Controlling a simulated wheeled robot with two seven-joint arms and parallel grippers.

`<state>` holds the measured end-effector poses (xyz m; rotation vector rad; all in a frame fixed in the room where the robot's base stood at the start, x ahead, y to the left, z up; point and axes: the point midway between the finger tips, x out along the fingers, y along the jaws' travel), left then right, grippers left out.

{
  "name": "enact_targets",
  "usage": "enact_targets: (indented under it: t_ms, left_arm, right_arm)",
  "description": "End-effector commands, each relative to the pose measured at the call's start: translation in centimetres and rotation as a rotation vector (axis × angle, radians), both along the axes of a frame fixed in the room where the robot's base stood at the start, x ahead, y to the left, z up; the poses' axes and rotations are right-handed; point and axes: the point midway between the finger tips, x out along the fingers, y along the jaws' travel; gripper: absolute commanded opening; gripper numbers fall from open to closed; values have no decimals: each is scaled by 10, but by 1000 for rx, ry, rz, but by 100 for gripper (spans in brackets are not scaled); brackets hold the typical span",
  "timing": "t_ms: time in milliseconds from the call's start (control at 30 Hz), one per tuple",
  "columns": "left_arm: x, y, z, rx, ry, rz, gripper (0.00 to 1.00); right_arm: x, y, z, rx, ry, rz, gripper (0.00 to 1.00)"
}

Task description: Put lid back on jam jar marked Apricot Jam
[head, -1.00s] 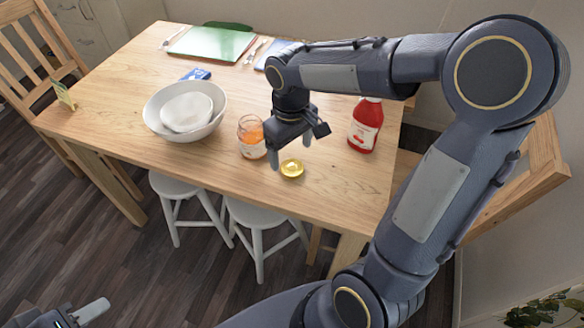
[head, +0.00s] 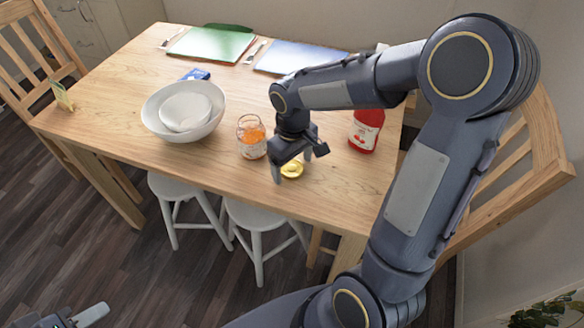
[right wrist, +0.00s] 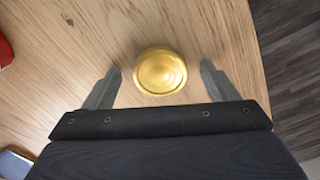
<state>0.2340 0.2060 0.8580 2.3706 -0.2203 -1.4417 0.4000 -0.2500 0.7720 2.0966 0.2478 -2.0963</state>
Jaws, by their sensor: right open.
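The jam jar (head: 251,137) stands upright and lidless on the table, with orange contents and a pale label too small to read. The gold lid (head: 292,169) lies flat on the table to the right of the jar; it also shows in the right wrist view (right wrist: 160,71). My right gripper (head: 297,166) is open above the lid. In the right wrist view its two fingers (right wrist: 159,84) stand on either side of the lid, apart from it. My left gripper (head: 80,317) is at the bottom left, away from the table, only partly in view.
A large white bowl (head: 160,130) with a smaller bowl inside stands left of the jar. Green (head: 211,43) and blue (head: 297,56) mats lie at the back. White stools (head: 256,216) stand at the front edge.

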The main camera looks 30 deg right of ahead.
Motion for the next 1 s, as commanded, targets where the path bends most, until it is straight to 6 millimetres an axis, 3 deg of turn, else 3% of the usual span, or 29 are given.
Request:
enact_targets:
  t_ms: [167, 500, 800, 1000]
  left_arm:
    - [0, 0, 0, 0, 0, 0, 36]
    - [0, 0, 0, 0, 0, 0, 36]
    - [0, 0, 1, 0, 0, 0, 36]
    - [0, 0, 5, 0, 0, 0, 36]
  right_arm:
    - [0, 0, 0, 0, 0, 0, 77]
    - [0, 0, 0, 0, 0, 0, 33]
    - [0, 0, 2, 0, 0, 0, 33]
    - [1, 0, 18, 1, -3, 0, 33]
